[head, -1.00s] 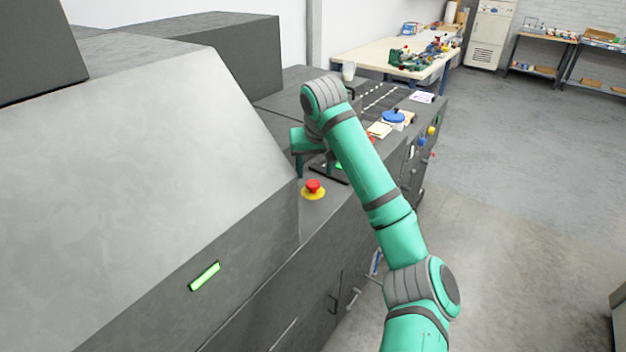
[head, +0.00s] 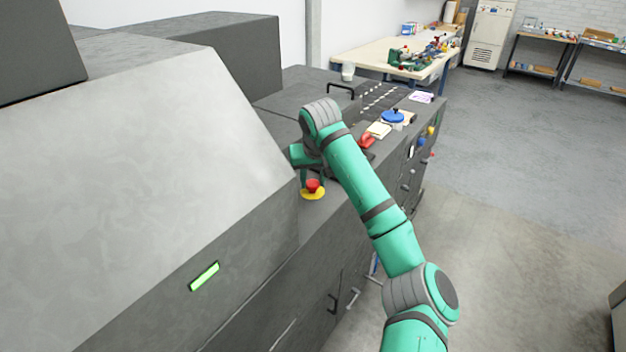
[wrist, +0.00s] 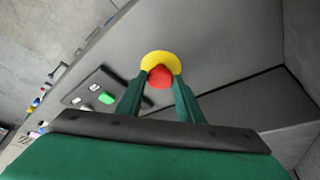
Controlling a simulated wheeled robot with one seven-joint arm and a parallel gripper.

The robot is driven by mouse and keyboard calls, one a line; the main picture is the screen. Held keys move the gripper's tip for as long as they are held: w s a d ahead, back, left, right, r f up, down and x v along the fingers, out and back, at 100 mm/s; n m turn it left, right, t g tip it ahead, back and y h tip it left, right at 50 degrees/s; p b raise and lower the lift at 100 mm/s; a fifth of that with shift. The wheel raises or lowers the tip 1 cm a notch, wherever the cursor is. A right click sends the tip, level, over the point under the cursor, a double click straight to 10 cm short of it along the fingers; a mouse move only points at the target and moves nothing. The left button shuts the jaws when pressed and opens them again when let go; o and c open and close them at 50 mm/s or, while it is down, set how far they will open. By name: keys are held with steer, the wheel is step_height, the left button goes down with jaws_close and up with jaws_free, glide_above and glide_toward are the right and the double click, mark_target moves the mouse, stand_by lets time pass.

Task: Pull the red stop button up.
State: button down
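The red stop button (head: 313,185) sits on a round yellow base (head: 312,194) on top of the dark machine ledge. In the wrist view the red button (wrist: 160,77) shows between and just beyond my two fingertips, with the yellow base (wrist: 160,59) behind it. My gripper (head: 312,180) is right at the button from behind in the head view. In the wrist view its fingers (wrist: 160,85) stand apart, one on each side of the button. I cannot tell whether they touch it.
A big sloped grey machine housing (head: 150,130) rises left of the button. A panel with a green button (wrist: 106,98) lies beside it. Farther along the bench are a blue-lidded item (head: 393,117) and a red object (head: 367,141). Open floor lies at right.

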steer(key=shift+r, duration=0.8)
steer(key=c, duration=1.2)
jaws_free()
steer(key=v, duration=1)
steer(key=shift+s+r, duration=0.25)
steer(key=shift+r, duration=0.1)
